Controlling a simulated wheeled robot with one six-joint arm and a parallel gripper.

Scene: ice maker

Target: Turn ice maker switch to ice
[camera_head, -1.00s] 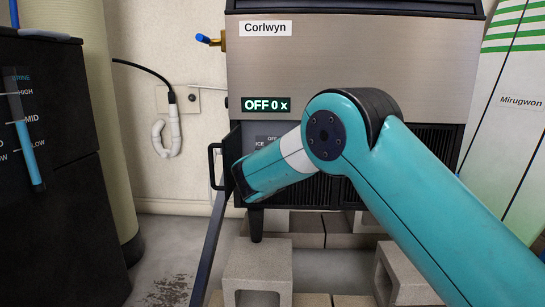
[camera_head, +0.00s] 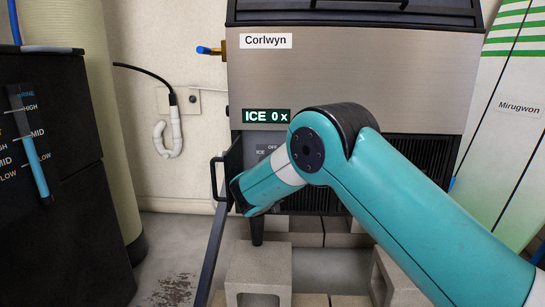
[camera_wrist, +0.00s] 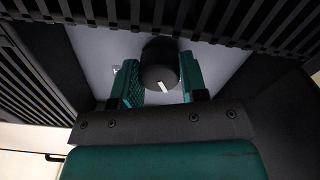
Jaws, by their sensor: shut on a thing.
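The ice maker (camera_head: 350,70) has a steel front labelled Corlwyn. Its display (camera_head: 266,116) reads "ICE 0 x". The switch panel (camera_head: 264,150) shows the words OFF and ICE, partly covered by my arm. In the wrist view, the switch is a round dark knob (camera_wrist: 159,60) with a white pointer mark. My gripper (camera_wrist: 162,82) has its two green fingers on either side of the knob and is shut on it. In the head view, the knob and fingertips are hidden behind my wrist.
A small open door with a handle (camera_head: 217,178) stands just left of my wrist. Black vent slats (camera_wrist: 230,20) surround the panel. Concrete blocks (camera_head: 258,270) lie below the machine. A dark tank (camera_head: 60,170) stands at the left.

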